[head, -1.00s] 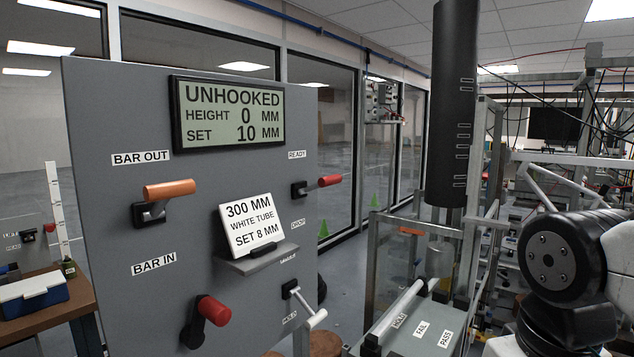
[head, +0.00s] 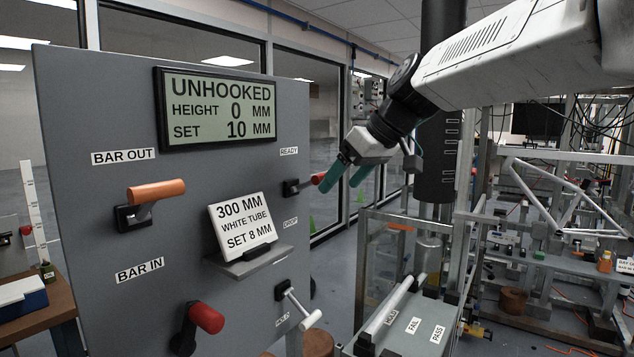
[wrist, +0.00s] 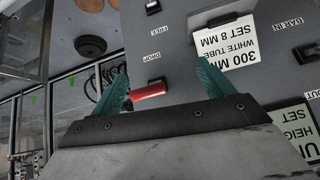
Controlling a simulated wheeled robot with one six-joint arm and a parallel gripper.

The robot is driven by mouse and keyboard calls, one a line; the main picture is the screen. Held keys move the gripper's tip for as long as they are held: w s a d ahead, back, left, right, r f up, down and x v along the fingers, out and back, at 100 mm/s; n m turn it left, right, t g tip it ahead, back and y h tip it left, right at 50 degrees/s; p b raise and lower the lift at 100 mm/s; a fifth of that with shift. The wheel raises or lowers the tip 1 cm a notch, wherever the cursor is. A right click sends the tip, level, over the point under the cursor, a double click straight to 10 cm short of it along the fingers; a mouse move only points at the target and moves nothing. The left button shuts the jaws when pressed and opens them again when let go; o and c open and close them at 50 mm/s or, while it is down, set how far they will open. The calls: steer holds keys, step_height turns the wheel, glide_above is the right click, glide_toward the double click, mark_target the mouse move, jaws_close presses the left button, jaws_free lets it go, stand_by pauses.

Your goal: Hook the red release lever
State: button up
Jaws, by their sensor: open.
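The red release lever (head: 317,178) sticks out from the right side of the grey panel (head: 75,220), between the READY and DROP labels, its handle roughly level. My gripper (head: 340,184) is open, with teal fingers at the lever's outer end; one finger partly covers the handle tip. In the wrist view, the red handle (wrist: 149,91) lies between the two spread fingers of my gripper (wrist: 163,72), closer to the left one. Whether a finger touches it I cannot tell. The display (head: 218,107) reads UNHOOKED, HEIGHT 0 MM, SET 10 MM.
An orange BAR OUT lever (head: 156,193), a red-knobbed BAR IN lever (head: 206,317) and a white-handled lever (head: 311,321) also stick out of the panel. A card (head: 241,226) stands on a small shelf. A dark column (head: 437,155) and metal frame stand to the right.

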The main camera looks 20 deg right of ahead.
mark_target(319, 181)
steer(key=w+r+n+t, duration=0.1)
steer(key=w+r, duration=0.2)
steer(key=w, duration=0.3)
steer(key=shift+y, duration=0.3)
steer(key=x, duration=0.7)
steer(key=shift+s+d+f, duration=0.15)
steer(key=shift+d+f, duration=0.05)
steer(key=shift+d, duration=0.15)
